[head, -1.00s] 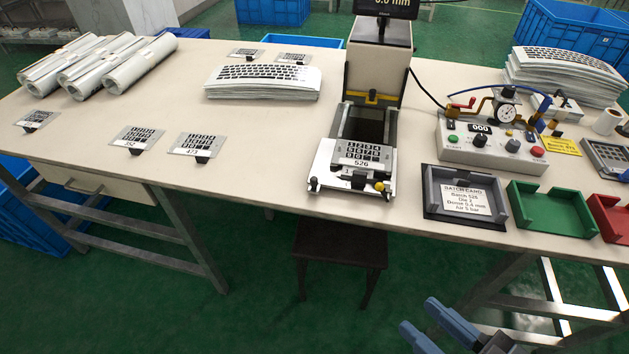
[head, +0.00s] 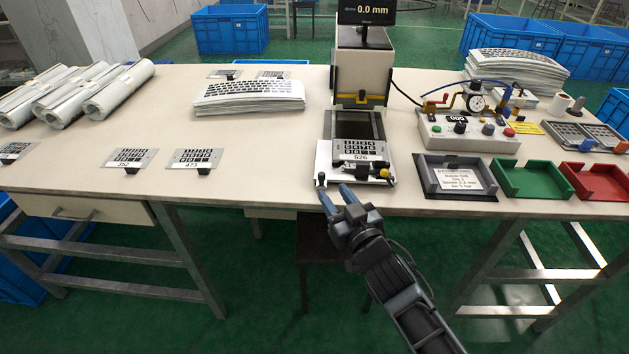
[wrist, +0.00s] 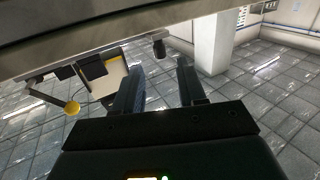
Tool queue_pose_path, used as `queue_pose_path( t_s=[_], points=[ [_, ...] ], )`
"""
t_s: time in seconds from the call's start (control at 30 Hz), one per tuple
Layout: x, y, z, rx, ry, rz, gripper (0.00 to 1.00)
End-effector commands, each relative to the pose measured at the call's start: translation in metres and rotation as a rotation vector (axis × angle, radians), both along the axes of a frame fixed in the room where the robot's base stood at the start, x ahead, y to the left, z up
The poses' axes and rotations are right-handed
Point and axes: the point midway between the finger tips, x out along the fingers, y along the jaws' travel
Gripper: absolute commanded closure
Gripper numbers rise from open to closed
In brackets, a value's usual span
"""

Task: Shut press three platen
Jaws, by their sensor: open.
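The press (head: 361,70) stands at the middle of the bench, with a display above it reading 0.0 mm. A white sliding plate (head: 330,178) at its front carries a keypad film (head: 365,151) marked 526. In the wrist view the open fingers (wrist: 160,88) show below the bench edge, with the yellow knob (wrist: 72,108) at left.
Keypad films 352 (head: 130,158) and 473 (head: 195,159) lie left of the press. A gauge box (head: 468,130) and grey (head: 460,197), green (head: 535,180) and red (head: 597,180) trays are at right. A dark stool (head: 318,240) stands beneath the bench.

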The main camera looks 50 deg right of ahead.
Motion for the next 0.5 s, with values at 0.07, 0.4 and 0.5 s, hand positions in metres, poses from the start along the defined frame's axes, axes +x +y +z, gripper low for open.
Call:
queue_pose_path(
  t_s=[0.07, 0.4, 0.5],
  points=[
    [0.006, -0.003, 0.002, -0.002, -0.001, -0.001, 0.60],
    [0.049, -0.023, 0.003, -0.001, -0.002, -0.001, 0.60],
    [0.059, -0.028, 0.001, 0.000, -0.001, -0.001, 0.60]
  ],
)
